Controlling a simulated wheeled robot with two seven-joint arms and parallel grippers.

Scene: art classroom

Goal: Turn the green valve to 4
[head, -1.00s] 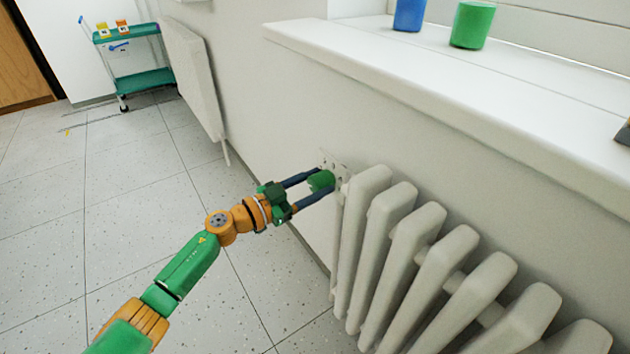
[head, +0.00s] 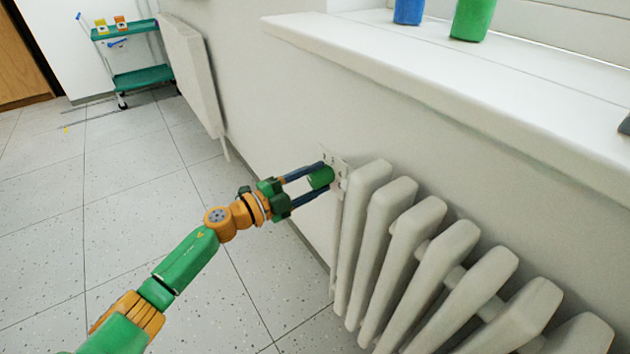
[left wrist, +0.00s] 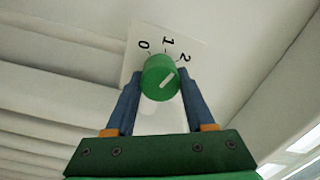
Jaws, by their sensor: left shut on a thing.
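My right gripper is not in view.
The ribbed white radiator (head: 455,240) stands right of the valve, under a white windowsill (head: 400,50). A blue cup (head: 408,10) and a green cup (head: 472,18) stand on the sill. A green trolley (head: 140,77) is far left. The floor at left is clear.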

